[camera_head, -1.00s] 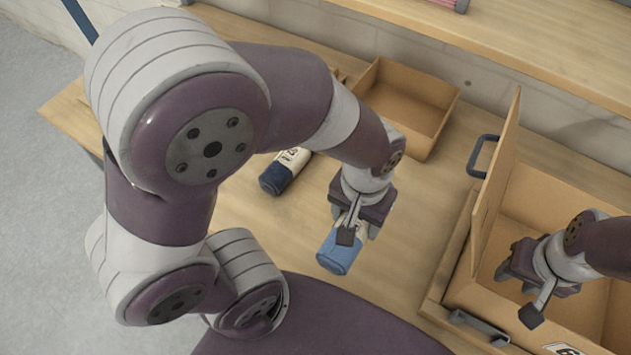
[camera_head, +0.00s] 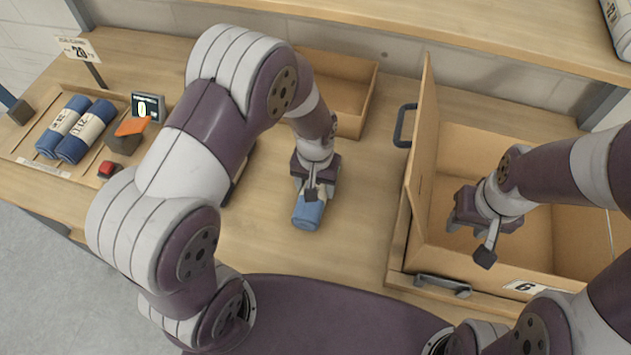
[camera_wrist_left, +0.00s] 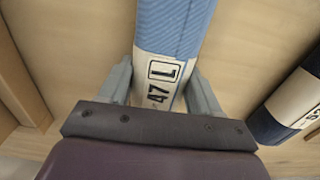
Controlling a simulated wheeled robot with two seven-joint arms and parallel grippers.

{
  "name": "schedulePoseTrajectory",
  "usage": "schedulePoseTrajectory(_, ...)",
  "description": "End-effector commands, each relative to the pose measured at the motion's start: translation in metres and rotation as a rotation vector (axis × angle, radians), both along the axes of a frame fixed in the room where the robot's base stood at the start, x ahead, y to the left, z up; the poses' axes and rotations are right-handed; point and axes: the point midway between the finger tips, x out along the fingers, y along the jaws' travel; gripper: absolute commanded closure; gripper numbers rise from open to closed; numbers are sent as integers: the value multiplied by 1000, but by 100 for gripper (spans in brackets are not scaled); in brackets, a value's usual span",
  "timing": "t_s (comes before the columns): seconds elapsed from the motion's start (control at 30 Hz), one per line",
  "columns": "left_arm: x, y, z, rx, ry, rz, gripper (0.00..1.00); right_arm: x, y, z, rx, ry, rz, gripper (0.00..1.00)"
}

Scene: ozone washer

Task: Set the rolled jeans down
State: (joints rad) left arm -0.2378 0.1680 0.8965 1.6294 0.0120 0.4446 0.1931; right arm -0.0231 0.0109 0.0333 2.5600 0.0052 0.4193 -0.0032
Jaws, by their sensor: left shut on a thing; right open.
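The rolled jeans (camera_head: 308,214) are a light blue roll with a white label band. My left gripper (camera_head: 311,188) is shut around them over the middle of the table. In the left wrist view the roll (camera_wrist_left: 172,30) lies between the two fingers (camera_wrist_left: 160,95), its band reading "47 L". Whether the roll touches the table I cannot tell. My right gripper (camera_head: 488,235) is open and empty over the large open box at the right. A darker blue roll with a white band (camera_wrist_left: 285,110) lies to the right in the left wrist view; my left arm mostly hides it in the head view.
An open wooden box (camera_head: 425,190) with a raised lid stands at the right, tagged "6". A smaller open bin (camera_head: 352,88) is at the back. At the left are two blue rolls (camera_head: 78,130) on a tray, a small display (camera_head: 148,106) and a red button (camera_head: 107,169). Bare table lies right of the held roll.

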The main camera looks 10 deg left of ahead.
Motion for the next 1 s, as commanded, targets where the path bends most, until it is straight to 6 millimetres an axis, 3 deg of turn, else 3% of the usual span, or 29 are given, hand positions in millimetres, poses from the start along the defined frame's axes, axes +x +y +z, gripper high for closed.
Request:
schedulePoseTrajectory(0.17,0,0,-4,0,-1,0,82,0,0,-3,0,0,0,57)
schedulePoseTrajectory(0.2,0,0,-4,0,0,0,34,0,0,-3,0,0,0,57)
schedulePoseTrajectory(0.27,0,0,-3,0,0,0,14,0,0,-2,0,0,0,57)
schedulePoseTrajectory(0.3,0,0,-3,0,0,0,11,0,0,-2,0,0,0,57)
schedulePoseTrajectory(0.53,0,0,-3,0,0,0,11,0,0,-2,0,0,0,57)
schedulePoseTrajectory(0.67,1,0,8,0,-2,0,11,0,0,-2,0,0,0,57)
schedulePoseTrajectory(1.0,1,0,93,-1,-4,0,11,0,0,-13,0,0,0,57)
